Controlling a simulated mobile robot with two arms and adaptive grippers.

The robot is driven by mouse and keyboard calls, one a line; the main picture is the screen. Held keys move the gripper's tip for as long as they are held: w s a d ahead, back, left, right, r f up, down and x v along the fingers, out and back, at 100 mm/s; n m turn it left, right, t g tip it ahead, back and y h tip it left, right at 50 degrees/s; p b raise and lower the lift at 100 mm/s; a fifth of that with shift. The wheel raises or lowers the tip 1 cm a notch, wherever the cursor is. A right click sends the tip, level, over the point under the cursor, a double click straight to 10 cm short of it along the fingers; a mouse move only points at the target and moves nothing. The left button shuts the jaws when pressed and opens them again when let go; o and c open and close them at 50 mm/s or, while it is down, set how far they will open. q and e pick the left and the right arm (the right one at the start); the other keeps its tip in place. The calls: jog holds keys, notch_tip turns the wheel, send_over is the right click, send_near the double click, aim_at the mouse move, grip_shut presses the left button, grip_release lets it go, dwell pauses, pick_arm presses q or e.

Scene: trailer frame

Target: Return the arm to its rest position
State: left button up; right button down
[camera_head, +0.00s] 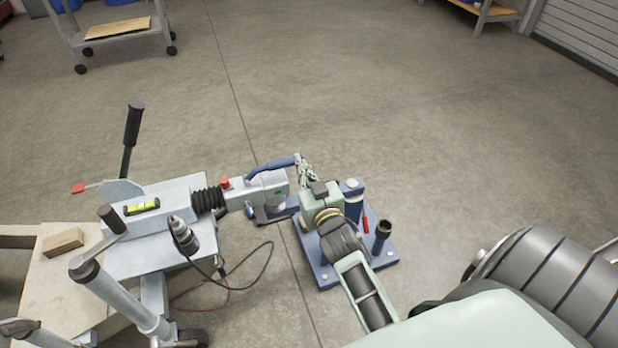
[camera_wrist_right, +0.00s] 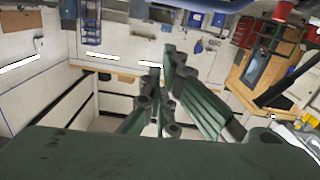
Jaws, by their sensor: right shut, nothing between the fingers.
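My right arm reaches forward from the lower right in the head view. Its gripper (camera_head: 307,172) is shut and empty, just right of the tip of the blue coupling handle (camera_head: 268,169); I cannot tell if they touch. My wrist hides part of this plate. In the right wrist view the green fingers (camera_wrist_right: 162,98) also show, with nothing between them. My left gripper is out of view.
The trailer frame (camera_head: 140,255) fills the lower left, with a black lever (camera_head: 132,125), a spirit level (camera_head: 141,207) and loose cables (camera_head: 245,283). A blue post (camera_head: 353,196) and a dark socket (camera_head: 382,231) stand on the plate. The floor ahead and right is clear; a cart (camera_head: 118,35) stands far left.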

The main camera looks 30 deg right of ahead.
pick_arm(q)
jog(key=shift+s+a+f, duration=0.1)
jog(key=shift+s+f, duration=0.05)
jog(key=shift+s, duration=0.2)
pick_arm(e)
jog(key=shift+s, duration=0.15)
